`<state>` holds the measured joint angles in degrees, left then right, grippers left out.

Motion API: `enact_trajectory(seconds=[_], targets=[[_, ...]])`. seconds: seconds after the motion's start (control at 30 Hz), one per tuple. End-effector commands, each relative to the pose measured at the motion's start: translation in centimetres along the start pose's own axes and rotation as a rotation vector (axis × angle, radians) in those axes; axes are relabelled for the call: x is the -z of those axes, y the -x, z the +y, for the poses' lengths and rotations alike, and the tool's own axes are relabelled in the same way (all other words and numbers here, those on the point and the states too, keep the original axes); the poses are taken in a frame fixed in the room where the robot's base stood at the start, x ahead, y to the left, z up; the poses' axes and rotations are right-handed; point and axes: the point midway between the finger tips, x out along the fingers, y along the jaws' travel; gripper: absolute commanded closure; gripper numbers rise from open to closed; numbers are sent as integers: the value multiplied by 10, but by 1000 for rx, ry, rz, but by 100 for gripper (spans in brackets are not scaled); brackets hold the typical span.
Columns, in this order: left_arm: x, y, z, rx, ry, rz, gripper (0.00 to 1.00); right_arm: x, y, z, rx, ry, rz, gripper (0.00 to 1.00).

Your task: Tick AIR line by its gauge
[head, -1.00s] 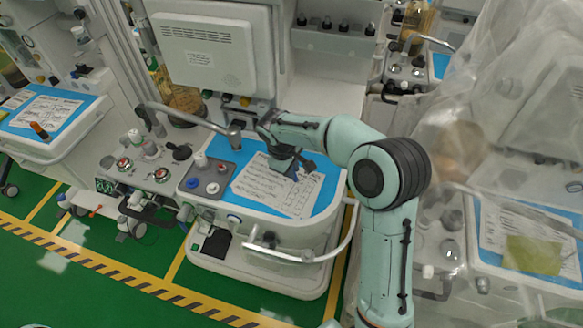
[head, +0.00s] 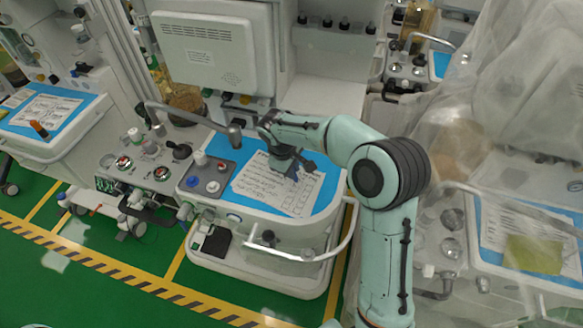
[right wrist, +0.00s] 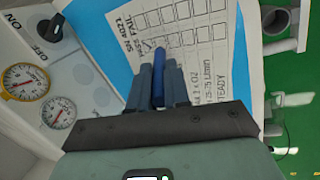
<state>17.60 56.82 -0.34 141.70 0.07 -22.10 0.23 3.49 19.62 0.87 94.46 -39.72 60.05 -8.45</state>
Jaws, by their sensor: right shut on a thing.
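The checklist (head: 262,190) is a white printed sheet with a grid of boxes, lying on a blue mat (head: 325,187) on the middle cart. In the right wrist view the checklist (right wrist: 205,60) shows rows of boxes, with faint dark marks in a row near the pen tip. My right gripper (head: 288,168) is over the sheet. In the wrist view it (right wrist: 158,85) is shut on a blue pen (right wrist: 158,75), whose tip points at the boxes; contact with the paper is unclear. A yellow-ringed gauge (right wrist: 27,80) and a pale-ringed gauge (right wrist: 59,112) show at left. My left gripper is out of view.
A black ON/OFF knob (right wrist: 50,28) sits above the gauges. A grey tray with knobs (head: 208,178) lies left of the sheet, under a bent grey pipe (head: 190,115). A white rail (head: 305,256) curves along the cart's front. A plastic-draped cart (head: 490,200) stands at right.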

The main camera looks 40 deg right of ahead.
Motion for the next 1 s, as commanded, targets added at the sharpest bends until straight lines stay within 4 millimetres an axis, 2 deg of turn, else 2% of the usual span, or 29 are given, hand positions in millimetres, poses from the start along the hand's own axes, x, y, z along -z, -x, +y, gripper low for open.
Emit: enact_trajectory(seconds=[1.0], targets=[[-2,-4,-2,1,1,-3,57,-2,-5,-1,0,0,0,100]])
